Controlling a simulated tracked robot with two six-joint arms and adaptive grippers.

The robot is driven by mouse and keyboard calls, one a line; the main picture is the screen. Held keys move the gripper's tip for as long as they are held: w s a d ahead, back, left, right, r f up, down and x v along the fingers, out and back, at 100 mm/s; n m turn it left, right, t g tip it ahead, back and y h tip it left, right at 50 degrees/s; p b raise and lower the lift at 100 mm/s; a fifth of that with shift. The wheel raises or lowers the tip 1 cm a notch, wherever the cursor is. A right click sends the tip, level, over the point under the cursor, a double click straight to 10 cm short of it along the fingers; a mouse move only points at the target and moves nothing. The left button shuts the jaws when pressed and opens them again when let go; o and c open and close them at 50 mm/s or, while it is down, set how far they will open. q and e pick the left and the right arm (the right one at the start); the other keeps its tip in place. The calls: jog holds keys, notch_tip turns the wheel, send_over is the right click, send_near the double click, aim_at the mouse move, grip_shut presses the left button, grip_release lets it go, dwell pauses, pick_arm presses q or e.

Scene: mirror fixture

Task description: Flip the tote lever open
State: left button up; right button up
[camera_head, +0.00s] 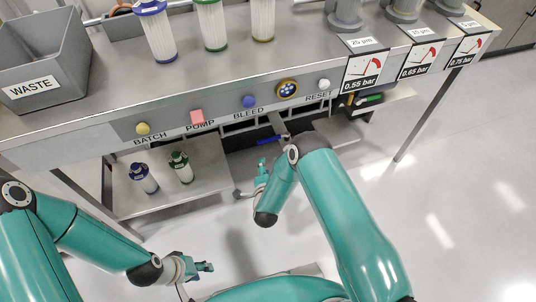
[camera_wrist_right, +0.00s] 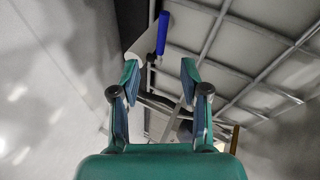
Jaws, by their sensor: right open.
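A small blue bar (camera_head: 268,140), which looks like the lever, shows under the bench front, below the BLEED button. In the right wrist view the blue lever (camera_wrist_right: 162,33) stands nearly upright beyond my fingertips, beside a pale plate. My right gripper (camera_head: 262,168) is under the bench, a little below the blue bar. In its wrist view my right gripper (camera_wrist_right: 160,72) is open, with nothing between its fingers and a gap to the lever. My left gripper (camera_head: 207,267) is low at the lower left, away from the bench; its finger gap is too small to tell.
The bench front (camera_head: 215,115) carries several buttons and overhangs the lever area. A grey WASTE bin (camera_head: 75,55) and upright filters stand on top. A grey ribbed frame (camera_wrist_right: 240,50) lies right of the lever. Floor in front is clear.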

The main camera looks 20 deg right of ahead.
aim_at(267, 141)
jog(key=w+d+f+m+b, duration=0.1)
jog(key=w+d+f+b, duration=0.1)
jog(key=w, duration=0.3)
jog(key=w+d+f+m+t+h+b, duration=0.1)
jog(key=w+d+f+b, duration=0.1)
jog(key=w+b, duration=0.3)
jog(key=w+d+f+m+t+h+b, duration=0.1)
jog(key=w+d+f+b, duration=0.1)
jog(key=w, duration=0.3)
jog(key=shift+w+f+b, duration=0.4)
jog(key=shift+b, duration=0.3)
pick_arm(q)
notch_tip(267, 141, down, 13)
pick_arm(e)
jog(key=shift+w+d, duration=0.15)
jog(key=shift+w, duration=0.4)
jog(key=shift+c, duration=0.3)
grip_shut()
